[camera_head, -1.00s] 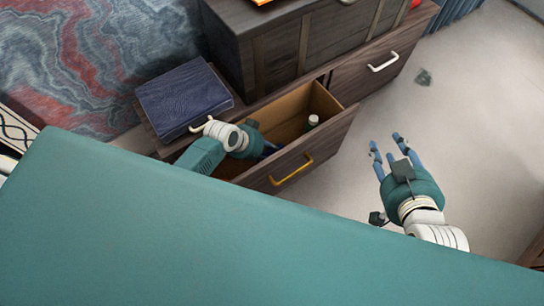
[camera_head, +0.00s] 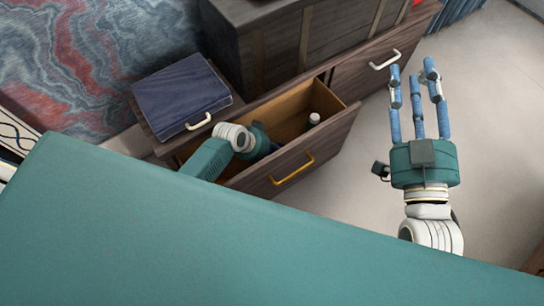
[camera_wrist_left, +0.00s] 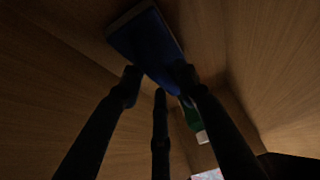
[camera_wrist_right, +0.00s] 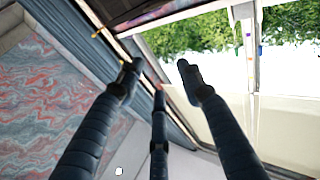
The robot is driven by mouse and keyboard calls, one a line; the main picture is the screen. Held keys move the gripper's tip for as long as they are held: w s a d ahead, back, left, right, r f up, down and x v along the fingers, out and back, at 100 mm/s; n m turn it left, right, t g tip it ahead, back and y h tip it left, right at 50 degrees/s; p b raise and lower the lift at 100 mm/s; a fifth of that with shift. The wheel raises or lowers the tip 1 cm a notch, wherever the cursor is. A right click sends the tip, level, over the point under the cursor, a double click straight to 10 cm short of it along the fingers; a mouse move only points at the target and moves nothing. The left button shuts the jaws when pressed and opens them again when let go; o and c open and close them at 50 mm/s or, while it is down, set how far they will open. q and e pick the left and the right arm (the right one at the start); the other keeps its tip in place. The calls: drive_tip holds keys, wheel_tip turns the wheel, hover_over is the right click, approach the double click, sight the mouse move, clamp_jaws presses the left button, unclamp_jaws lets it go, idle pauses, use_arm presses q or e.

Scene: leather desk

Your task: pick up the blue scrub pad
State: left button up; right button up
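The blue scrub pad (camera_wrist_left: 146,40) lies inside the wooden drawer in the dark left wrist view. It is a blue slab with a paler edge, just beyond my left fingertips (camera_wrist_left: 160,82). The fingers are spread, with the pad's near end close to them; I cannot tell whether they touch it. In the head view my left gripper (camera_head: 262,142) reaches down into the open drawer (camera_head: 290,166), and its fingers are mostly hidden. I cannot make out the pad there. My right gripper (camera_head: 420,72) is open and empty, raised over the floor at the right.
A bottle with a white cap (camera_head: 313,119) stands in the drawer's right part; it shows green in the left wrist view (camera_wrist_left: 192,118). The floor at right is mostly clear.

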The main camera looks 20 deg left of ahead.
use_arm(q)
drive_tip(key=shift+w+d+f, duration=0.1)
drive_tip(key=shift+w+f, duration=0.05)
drive_tip(key=shift+f, duration=0.15)
clamp_jaws()
use_arm(e)
drive_tip(key=shift+s+a+r+t, duration=0.15)
drive_tip(key=shift+r+t, duration=0.35)
drive_tip(key=shift+r, duration=0.6)
use_arm(q)
drive_tip(key=shift+r, duration=0.1)
